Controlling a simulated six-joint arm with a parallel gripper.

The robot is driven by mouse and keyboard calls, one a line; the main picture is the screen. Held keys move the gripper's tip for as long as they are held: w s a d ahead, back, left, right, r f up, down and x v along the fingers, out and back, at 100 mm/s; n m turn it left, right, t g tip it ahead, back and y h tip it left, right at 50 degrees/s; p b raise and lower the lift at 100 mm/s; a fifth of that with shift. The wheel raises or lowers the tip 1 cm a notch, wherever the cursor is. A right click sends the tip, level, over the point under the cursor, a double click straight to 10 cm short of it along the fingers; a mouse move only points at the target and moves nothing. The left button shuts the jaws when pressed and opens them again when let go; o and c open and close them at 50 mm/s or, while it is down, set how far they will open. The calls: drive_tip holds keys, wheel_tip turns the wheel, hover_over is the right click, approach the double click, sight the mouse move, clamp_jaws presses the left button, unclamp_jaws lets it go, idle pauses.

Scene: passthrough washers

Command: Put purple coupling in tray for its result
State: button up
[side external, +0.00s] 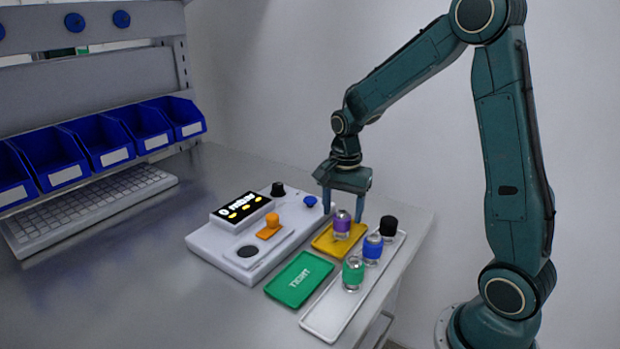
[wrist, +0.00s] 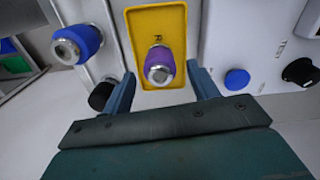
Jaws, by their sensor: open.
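The purple coupling (side external: 342,222) is a metal cylinder with a purple band, standing upright on the yellow tray (side external: 325,245). The wrist view shows the coupling (wrist: 160,64) near one end of the yellow tray (wrist: 174,18), beside a partly hidden letter. My gripper (side external: 344,208) is open and above the tray, with its fingers near the coupling. In the wrist view my gripper's fingers (wrist: 163,82) are on either side of the coupling's end, apart from it. The green tray (side external: 299,279), with white lettering, lies in front of the yellow one and is empty.
A white tray (side external: 325,320) at the right holds green (side external: 353,273), blue (side external: 373,249) and black (side external: 388,228) couplings. A white tester (side external: 215,247) with a lit display, orange part and knobs stands left. Blue bins (side external: 105,140) and a keyboard (side external: 90,210) are further left.

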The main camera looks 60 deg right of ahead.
sight(342, 212)
wheel_tip(342, 212, up, 9)
drive_tip(key=shift+r, duration=0.2)
idle(0.3)
idle(0.4)
drive_tip(key=s+a+r+n+t, duration=0.2)
drive_tip(key=s+a+n, duration=0.3)
drive_tip(key=s+n, duration=0.3)
drive_tip(key=s+a+r+n+t, duration=0.3)
drive_tip(key=s+a+n, duration=0.3)
drive_tip(key=s+n, duration=0.2)
drive_tip(key=shift+s+a+r+t, duration=0.15)
drive_tip(key=shift+s+t, duration=0.15)
drive_tip(key=shift+s, duration=0.4)
